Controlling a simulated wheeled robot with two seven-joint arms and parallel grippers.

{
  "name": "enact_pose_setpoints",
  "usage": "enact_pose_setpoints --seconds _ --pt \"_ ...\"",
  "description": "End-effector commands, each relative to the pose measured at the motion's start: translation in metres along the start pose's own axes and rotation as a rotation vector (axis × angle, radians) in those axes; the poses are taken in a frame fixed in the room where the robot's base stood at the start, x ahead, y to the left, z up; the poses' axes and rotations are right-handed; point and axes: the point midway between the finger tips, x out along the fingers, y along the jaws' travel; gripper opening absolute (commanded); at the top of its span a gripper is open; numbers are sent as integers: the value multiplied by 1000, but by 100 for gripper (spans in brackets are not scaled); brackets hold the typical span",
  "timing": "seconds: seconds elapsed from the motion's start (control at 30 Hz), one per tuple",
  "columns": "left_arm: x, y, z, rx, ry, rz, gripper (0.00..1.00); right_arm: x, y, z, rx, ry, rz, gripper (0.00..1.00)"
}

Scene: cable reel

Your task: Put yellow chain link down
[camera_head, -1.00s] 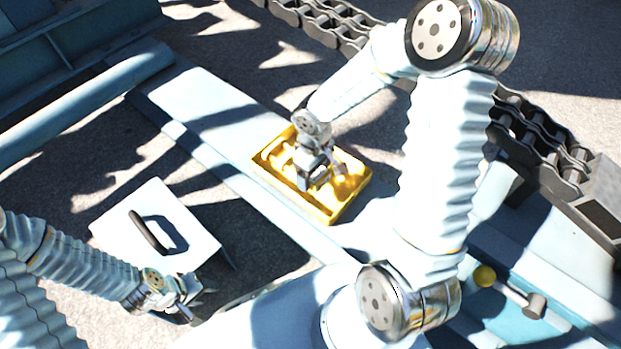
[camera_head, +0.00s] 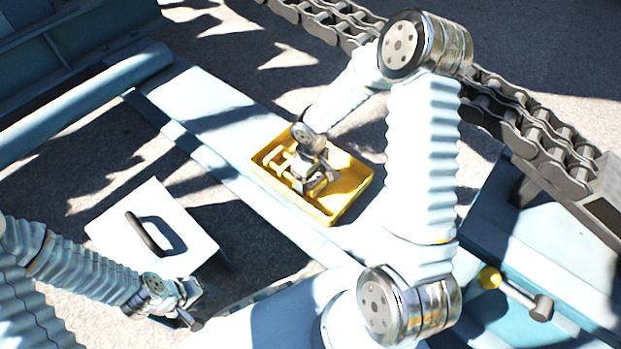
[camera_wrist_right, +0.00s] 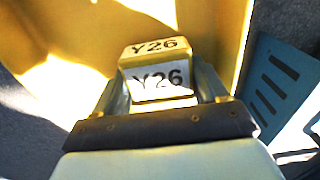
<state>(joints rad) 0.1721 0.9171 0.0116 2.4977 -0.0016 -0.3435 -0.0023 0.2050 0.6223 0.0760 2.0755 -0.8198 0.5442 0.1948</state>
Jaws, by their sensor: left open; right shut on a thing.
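The yellow chain link (camera_wrist_right: 155,46) is marked Y26 and sits between the fingers of my right gripper (camera_wrist_right: 165,95) in the right wrist view. In the head view my right gripper (camera_head: 308,178) is shut on it inside a shallow yellow tray (camera_head: 347,207). The gripper hides most of the link there, and I cannot tell whether the link touches the tray floor. The tray's yellow wall (camera_wrist_right: 205,22) also shows in the wrist view. My left gripper (camera_head: 192,302) is open and empty at the lower left.
The tray rests on a pale blue beam (camera_head: 215,110). A white box with a black handle (camera_head: 150,232) stands near my left gripper. A dark chain (camera_head: 535,135) runs along the upper right. A yellow-knobbed lever (camera_head: 515,294) is at the lower right.

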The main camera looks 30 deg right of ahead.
Motion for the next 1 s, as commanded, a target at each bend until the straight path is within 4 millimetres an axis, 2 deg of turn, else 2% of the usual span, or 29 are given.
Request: enact_pose_setpoints --seconds 0.03,0.07,0.2,0.47,0.57,0.67,1.0 --pt "3 -1 0 0 0 0 43 3 0 0 0 1 0 24" --pt "2 -1 0 0 0 0 43 2 0 0 0 0 0 77" --pt "1 0 0 0 0 0 43 1 0 0 0 0 0 98" --pt "1 0 0 0 0 0 43 1 0 0 0 0 0 98" --pt "-5 2 0 0 0 0 43 -5 0 0 0 0 0 98" --pt "-8 2 0 0 1 -1 43 -21 0 -1 0 4 1 98" --pt "-26 7 -2 -2 7 -5 43 -98 0 -1 0 4 1 98"
